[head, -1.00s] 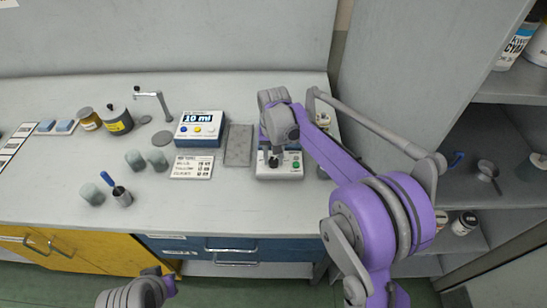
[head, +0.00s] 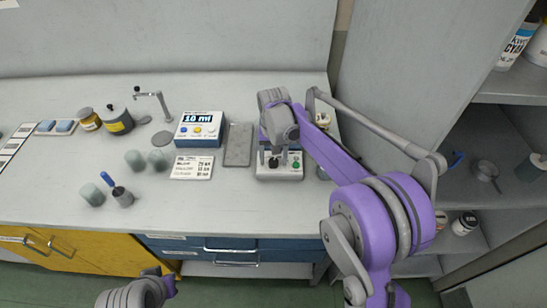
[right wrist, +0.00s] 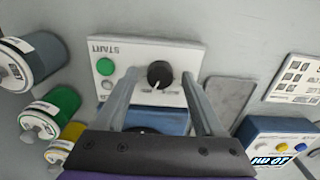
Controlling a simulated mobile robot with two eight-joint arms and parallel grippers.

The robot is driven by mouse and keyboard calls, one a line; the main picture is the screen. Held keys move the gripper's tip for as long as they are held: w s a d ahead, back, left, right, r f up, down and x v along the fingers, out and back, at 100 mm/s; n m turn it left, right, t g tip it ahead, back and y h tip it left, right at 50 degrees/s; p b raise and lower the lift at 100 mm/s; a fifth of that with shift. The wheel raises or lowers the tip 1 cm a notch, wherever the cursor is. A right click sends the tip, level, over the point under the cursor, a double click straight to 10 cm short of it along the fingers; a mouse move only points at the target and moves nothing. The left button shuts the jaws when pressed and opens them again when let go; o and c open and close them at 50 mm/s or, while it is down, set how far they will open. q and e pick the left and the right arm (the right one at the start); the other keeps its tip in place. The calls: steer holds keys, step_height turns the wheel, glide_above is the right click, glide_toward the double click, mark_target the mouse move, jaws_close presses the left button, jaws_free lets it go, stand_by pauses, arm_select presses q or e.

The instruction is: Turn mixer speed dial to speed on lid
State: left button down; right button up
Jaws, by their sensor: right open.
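The mixer (head: 265,176) is a small white-topped box with a blue side at the right of the bench. Its top panel (right wrist: 128,57) shows in the right wrist view with the word START, a green button (right wrist: 105,66) and a black speed dial (right wrist: 160,74) with a pale mark. My right gripper (right wrist: 160,78) is open, with one finger on each side of the dial and a gap on both sides. In the head view my right gripper (head: 275,157) is over the mixer. I cannot make out a speed marking on any lid.
A blue-and-white dispenser box (head: 199,129) with a lit display, a grey plate (head: 238,145) and a printed card (head: 191,167) are left of the mixer. A green-labelled jar (right wrist: 57,104) and other jars stand close beside the mixer.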

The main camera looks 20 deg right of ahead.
mark_target(274, 162)
step_height(274, 162, up, 11)
steer(key=shift+p, duration=0.4)
steer(key=shift+f, duration=0.1)
steer(key=shift+s, duration=0.1)
steer(key=s+d+r+n+t+p, duration=0.2)
steer(key=s+t, duration=0.1)
steer(key=s, duration=1.1)
steer(key=s+f+t, duration=0.1)
steer(key=s+f, duration=0.2)
steer(key=s, duration=0.3)
steer(key=s+f+n+t+p, duration=0.1)
steer(key=s+f, duration=0.2)
steer(key=s, duration=0.4)
steer(key=shift+d+f, duration=0.3)
steer(key=shift+s, duration=0.1)
